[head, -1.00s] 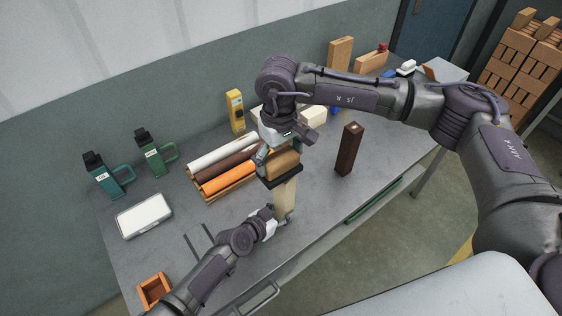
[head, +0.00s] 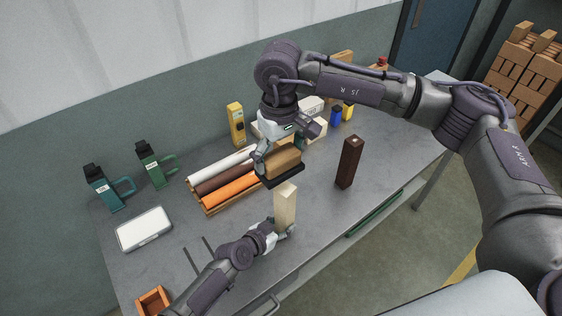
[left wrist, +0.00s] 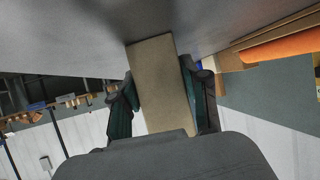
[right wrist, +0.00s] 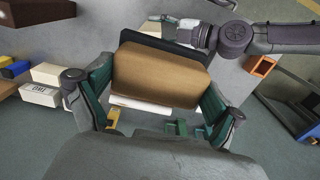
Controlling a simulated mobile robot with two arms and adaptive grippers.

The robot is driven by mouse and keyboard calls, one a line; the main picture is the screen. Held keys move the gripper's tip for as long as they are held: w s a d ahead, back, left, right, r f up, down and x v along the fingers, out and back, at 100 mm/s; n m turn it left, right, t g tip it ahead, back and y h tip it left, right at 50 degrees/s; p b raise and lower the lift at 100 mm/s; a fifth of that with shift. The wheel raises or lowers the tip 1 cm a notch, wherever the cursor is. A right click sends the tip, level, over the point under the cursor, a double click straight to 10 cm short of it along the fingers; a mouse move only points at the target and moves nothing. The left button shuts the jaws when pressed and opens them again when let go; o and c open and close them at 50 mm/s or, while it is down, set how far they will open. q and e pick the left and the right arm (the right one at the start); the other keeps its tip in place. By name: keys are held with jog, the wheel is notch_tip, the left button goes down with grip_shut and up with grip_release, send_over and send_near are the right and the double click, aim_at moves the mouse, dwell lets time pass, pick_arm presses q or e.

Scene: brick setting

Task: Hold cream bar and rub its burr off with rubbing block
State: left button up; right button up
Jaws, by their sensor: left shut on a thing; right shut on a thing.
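The cream bar (head: 285,205) stands upright on the table, and my left gripper (head: 282,232) is shut on its lower part. In the left wrist view the bar (left wrist: 160,85) sits between the two fingers. My right gripper (head: 280,152) is shut on the rubbing block (head: 283,163), which has a tan wooden back and a dark underside. The block is above and slightly behind the bar's top, apart from it. I see no burr on the bar's visible faces.
A dark brown bar (head: 349,162) stands upright to the right. Rolls in a wooden tray (head: 212,208) lie behind. Bare table lies between the two bars.

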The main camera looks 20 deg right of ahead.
pick_arm(q)
jog(key=o, duration=0.9)
jog(key=shift+o, duration=0.2)
jog(key=v, duration=1.2)
jog(key=shift+f, duration=0.1)
